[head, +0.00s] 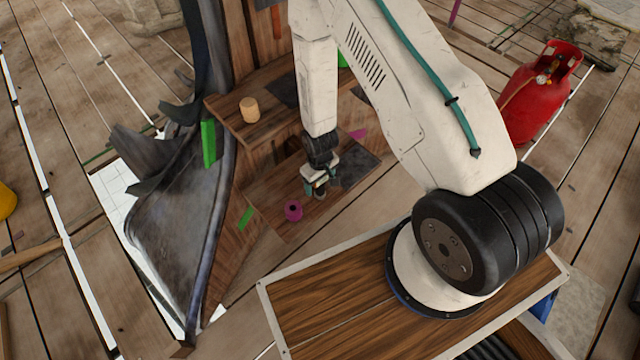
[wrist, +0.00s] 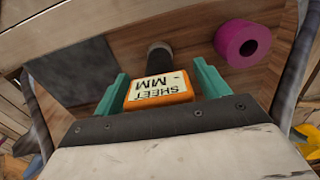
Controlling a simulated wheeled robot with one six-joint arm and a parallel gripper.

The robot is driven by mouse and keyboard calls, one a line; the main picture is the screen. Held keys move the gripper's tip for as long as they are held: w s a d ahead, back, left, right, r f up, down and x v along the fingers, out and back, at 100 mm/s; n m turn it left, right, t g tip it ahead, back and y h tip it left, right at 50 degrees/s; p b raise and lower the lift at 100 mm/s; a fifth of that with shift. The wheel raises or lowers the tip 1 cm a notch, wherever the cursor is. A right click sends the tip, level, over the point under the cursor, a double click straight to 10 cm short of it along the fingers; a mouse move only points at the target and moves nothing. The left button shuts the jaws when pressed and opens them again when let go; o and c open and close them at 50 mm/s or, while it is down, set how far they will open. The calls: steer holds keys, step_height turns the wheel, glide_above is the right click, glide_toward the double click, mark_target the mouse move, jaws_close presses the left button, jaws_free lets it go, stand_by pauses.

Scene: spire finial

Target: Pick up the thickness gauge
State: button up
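The thickness gauge, an orange block with a pale label reading "SHEET MM" (wrist: 160,87), lies between the teal fingers of my gripper (wrist: 162,80) in the wrist view. A dark cylindrical part (wrist: 159,58) shows just beyond the block. The fingers flank the gauge closely on both sides; I cannot tell whether they press on it. In the head view my gripper (head: 319,190) points down over the lower wooden step, and the gauge is too small and covered there to make out.
A magenta ring (head: 293,210) lies close to my gripper on the step, also in the wrist view (wrist: 242,43). A wooden cylinder (head: 249,109) stands on the upper shelf. Dark slate plates (head: 357,167) lie nearby. A red gas cylinder (head: 540,95) stands at the right.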

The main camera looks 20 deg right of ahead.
steer(key=c, duration=0.9)
steer(key=shift+r, duration=0.1)
